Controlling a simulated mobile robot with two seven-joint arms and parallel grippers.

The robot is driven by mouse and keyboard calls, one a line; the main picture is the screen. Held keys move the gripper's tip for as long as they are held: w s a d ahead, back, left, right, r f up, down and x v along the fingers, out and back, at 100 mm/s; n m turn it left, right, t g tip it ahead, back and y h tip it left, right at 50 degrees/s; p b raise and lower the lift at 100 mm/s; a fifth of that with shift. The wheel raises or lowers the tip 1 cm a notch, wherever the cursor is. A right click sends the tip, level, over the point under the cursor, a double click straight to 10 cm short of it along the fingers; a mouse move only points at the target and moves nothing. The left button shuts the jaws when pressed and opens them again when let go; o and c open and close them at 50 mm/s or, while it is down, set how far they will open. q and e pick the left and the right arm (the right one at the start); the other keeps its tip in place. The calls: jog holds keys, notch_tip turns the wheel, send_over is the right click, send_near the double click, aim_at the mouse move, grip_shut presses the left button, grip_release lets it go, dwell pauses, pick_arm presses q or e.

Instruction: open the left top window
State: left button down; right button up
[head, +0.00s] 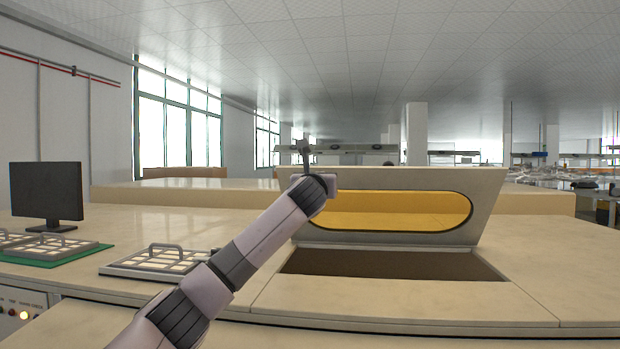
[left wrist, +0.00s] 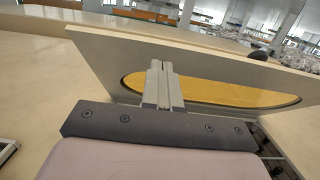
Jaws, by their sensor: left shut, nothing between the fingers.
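The window is a cream lid panel (head: 425,178) with a yellow oval pane (head: 395,211). It stands raised and tilted at the back of a dark rectangular opening (head: 390,264) in the bench top. In the left wrist view the panel (left wrist: 115,58) and its yellow pane (left wrist: 225,92) are ahead of the fingers. My left gripper (head: 304,145) is at the panel's upper left corner, its fingers pointing up. The closed fingers (left wrist: 161,66) hold nothing; whether they touch the panel I cannot tell. My right gripper is not in view.
A grey tray with a handle (head: 155,261) lies left of the opening. Another tray (head: 55,247) sits on a green mat by a black monitor (head: 46,191). The bench top right of the opening (head: 560,255) is clear.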

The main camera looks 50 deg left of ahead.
pick_arm(q)
jog(key=r+b+v, duration=0.2)
jog(key=v, duration=0.8)
jog(key=shift+s+b, duration=0.2)
jog(key=shift+b, duration=0.1)
jog(key=shift+d, duration=0.15)
